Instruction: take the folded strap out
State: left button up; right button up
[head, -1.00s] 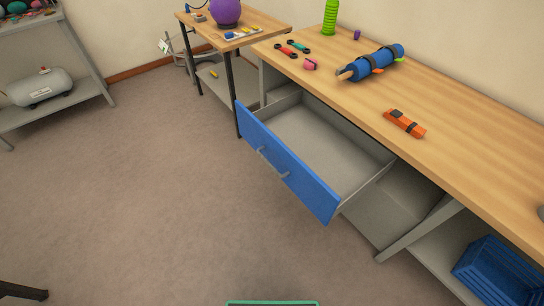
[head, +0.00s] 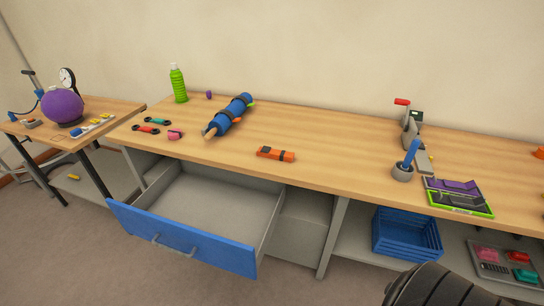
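An orange bundle with a dark band (head: 276,154), which looks like the folded strap, lies on the wooden workbench top (head: 330,170) near its front edge. Below and to the left of it, a blue-fronted drawer (head: 182,240) with a grey handle stands pulled open under the bench. The visible part of the drawer's grey floor is empty; the strip behind its front panel is hidden. Neither of my grippers is in view.
A vise (head: 409,130) and purple-green tray (head: 458,197) are at right. A blue crate (head: 407,236) sits below. The side table holds a purple ball (head: 62,106).

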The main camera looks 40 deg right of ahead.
aim_at(265, 151)
jog(key=l+u, duration=0.35)
jog(key=l, duration=0.35)
jog(key=l+u, duration=0.3)
jog(key=l, duration=0.4)
